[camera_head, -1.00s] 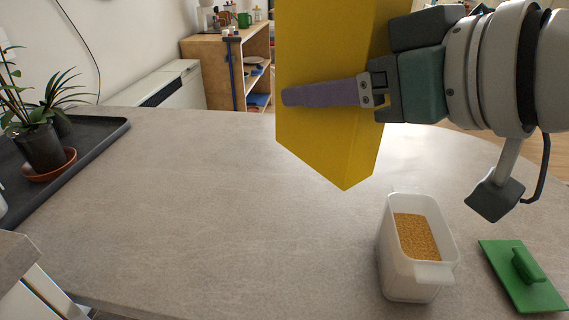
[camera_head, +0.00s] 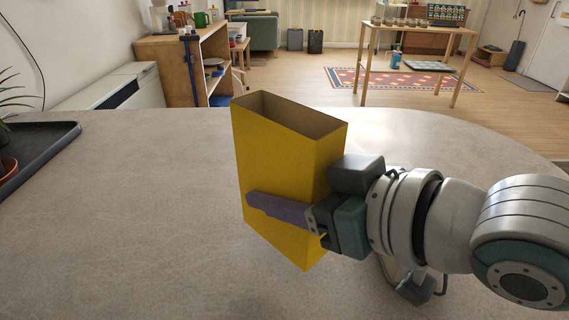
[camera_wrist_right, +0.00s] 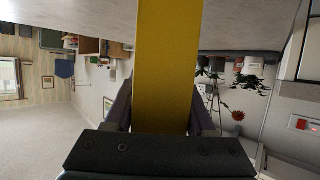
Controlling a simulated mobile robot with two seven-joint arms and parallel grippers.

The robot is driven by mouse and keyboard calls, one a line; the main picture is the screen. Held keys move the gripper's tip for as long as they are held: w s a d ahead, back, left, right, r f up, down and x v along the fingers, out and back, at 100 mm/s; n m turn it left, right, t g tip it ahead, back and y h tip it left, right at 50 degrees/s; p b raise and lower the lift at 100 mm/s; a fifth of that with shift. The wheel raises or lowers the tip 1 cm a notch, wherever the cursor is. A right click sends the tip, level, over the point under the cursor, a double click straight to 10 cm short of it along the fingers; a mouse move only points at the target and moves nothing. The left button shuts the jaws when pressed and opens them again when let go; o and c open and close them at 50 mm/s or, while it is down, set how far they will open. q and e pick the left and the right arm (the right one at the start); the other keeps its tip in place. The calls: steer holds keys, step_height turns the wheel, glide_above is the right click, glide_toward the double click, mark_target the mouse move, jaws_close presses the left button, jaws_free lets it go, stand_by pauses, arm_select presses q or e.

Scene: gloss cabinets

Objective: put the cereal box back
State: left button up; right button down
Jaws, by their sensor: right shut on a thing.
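The cereal box (camera_head: 283,165) is a tall yellow carton with an open top, near the middle of the head view. It is roughly upright above the grey counter (camera_head: 130,210); I cannot tell whether its base touches. My right gripper (camera_head: 270,204) comes in from the right and is shut on the box, with one purple finger across the near face. The other finger is hidden behind the box. In the right wrist view the yellow box (camera_wrist_right: 166,60) fills the space between both fingers (camera_wrist_right: 163,108). My left gripper is not in view.
A dark tray (camera_head: 50,155) with a potted plant (camera_head: 6,165) is at the counter's left edge. The counter left of the box is clear. Beyond it stand a wooden shelf unit (camera_head: 165,60) and a small wooden table (camera_head: 418,33).

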steer(key=shift+f+b, duration=0.7)
steer(key=shift+f, duration=1.4)
